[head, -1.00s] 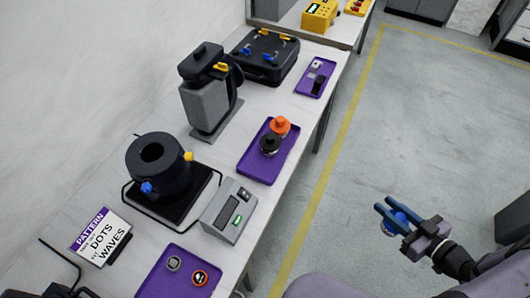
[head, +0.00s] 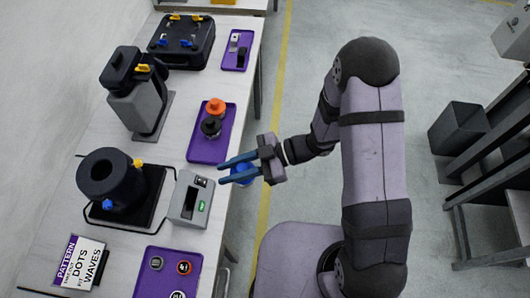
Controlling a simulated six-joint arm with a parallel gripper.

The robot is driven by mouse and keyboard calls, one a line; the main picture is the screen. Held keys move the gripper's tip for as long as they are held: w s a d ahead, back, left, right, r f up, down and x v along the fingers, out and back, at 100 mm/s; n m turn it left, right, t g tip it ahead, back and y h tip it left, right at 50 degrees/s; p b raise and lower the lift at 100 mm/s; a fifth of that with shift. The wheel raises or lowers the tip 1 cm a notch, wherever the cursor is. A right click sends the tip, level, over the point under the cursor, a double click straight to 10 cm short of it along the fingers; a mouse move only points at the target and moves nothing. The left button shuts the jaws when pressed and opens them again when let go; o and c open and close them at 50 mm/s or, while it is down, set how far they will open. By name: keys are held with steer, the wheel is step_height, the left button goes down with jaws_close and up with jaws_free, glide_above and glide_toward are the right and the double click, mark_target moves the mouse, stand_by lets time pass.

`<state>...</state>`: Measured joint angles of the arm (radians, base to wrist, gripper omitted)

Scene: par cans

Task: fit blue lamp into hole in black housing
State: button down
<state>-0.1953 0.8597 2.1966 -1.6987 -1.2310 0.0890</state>
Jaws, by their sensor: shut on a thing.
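The black housing (head: 97,186) is a round drum with a dark hole (head: 101,170) in its top. It stands on a black base on the table at the left and has a blue knob and a yellow knob on its sides. My gripper (head: 222,173), with long blue fingers, is shut on the blue lamp (head: 243,174). It holds the lamp near the table's right edge, to the right of the housing and apart from it. The fingers and wrist hide part of the lamp.
A purple tray (head: 205,155) holds an orange and a black lamp-like part. Another purple tray (head: 158,282) has small round pieces. A grey-black device (head: 135,105) and a sign (head: 80,262) flank the housing.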

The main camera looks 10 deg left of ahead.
steer(key=s+a+r+n+g+h+p, duration=0.25)
steer(key=s+a+r, duration=0.35)
steer(key=s+a, duration=0.55)
steer(key=s+a+r+n+g+h+p, duration=0.1)
steer(key=s+a+r+n+g+p, duration=0.25)
steer(key=s+a+r, duration=0.75)
steer(key=m+t+y, duration=0.4)
steer(key=m+t, duration=0.5)
steer(key=t, duration=0.1)
glide_above(89, 168)
steer(key=shift+r+p, duration=0.2)
steer(key=shift+p, duration=0.1)
steer(key=shift+f, duration=0.1)
steer(key=shift+f+b, duration=2.65)
steer(key=shift+f, duration=0.55)
steer(key=shift+f+b, duration=2.05)
steer(key=shift+f, duration=0.6)
